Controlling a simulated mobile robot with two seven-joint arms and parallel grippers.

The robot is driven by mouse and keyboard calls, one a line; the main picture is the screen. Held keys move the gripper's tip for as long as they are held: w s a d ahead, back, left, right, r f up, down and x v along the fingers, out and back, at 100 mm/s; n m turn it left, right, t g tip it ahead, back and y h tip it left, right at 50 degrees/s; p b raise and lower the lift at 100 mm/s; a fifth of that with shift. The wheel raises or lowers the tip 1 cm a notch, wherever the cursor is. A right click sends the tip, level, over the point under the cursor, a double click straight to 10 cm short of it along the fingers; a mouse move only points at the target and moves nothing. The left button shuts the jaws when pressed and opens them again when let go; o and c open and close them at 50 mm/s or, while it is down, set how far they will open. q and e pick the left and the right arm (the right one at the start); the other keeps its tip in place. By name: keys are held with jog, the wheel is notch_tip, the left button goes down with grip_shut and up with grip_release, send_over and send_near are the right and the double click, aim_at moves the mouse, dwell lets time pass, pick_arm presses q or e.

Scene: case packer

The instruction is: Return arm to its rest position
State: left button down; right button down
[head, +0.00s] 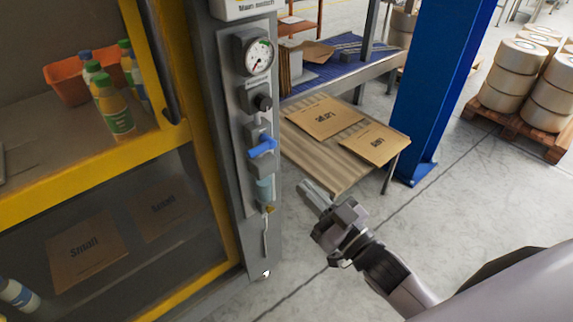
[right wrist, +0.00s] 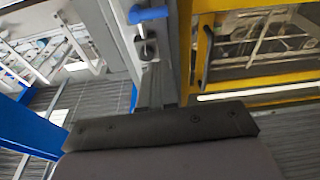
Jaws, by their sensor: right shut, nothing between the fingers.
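My right arm comes in from the lower right of the head view. Its gripper (head: 312,192) is shut and empty, in the air to the right of the grey control column and apart from it. The column (head: 235,150) carries a round pressure gauge (head: 258,56), a black knob and a blue lever handle (head: 262,148). In the right wrist view the blue handle (right wrist: 148,14) shows at the top, beyond the dark gripper body (right wrist: 160,128). The fingertips cannot be made out there. My left gripper is not in the head view.
A yellow-framed machine (head: 175,150) stands at the left, with bottles and an orange bin (head: 65,82) inside. A table with flat cardboard sheets (head: 325,117) lies beyond my gripper. A blue post (head: 435,90) and a pallet of rolls (head: 507,75) stand right. Open floor lies between.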

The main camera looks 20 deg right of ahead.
jog(key=s+f+m+g+h, duration=0.1)
jog(key=s+f+g+h, duration=0.1)
jog(key=s+f+g, duration=0.2)
jog(key=s+d+f+m+g+h+p, duration=0.1)
jog(key=s+f+g+h, duration=0.2)
jog(key=s+f, duration=0.7)
notch_tip(320, 180, down, 5)
jog(key=shift+s+r+g, duration=0.1)
jog(key=shift+s+g, duration=0.15)
jog(key=shift+g, duration=0.55)
jog(key=shift+d, duration=0.1)
